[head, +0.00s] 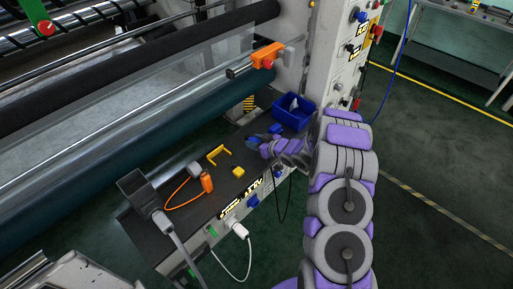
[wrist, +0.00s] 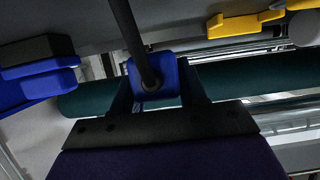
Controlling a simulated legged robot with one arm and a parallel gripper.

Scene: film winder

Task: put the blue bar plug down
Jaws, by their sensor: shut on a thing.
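In the wrist view, my gripper (wrist: 155,92) is shut on the blue bar plug (wrist: 168,72). The plug is a blue block with a dark round bar running up from it, between the two dark blue fingers. In the head view, my gripper (head: 258,138) is low over the far part of the dark bench top (head: 228,182). The plug cannot be made out clearly there among the small blue parts. Whether the plug touches the bench cannot be told.
A blue bin (head: 293,108) stands behind my gripper. A yellow bracket (head: 218,154), a yellow block (head: 238,171) and an orange tool (head: 206,183) with a cord lie on the bench. A blue and black object (wrist: 40,72) is left in the wrist view. Large rollers (head: 120,175) run alongside.

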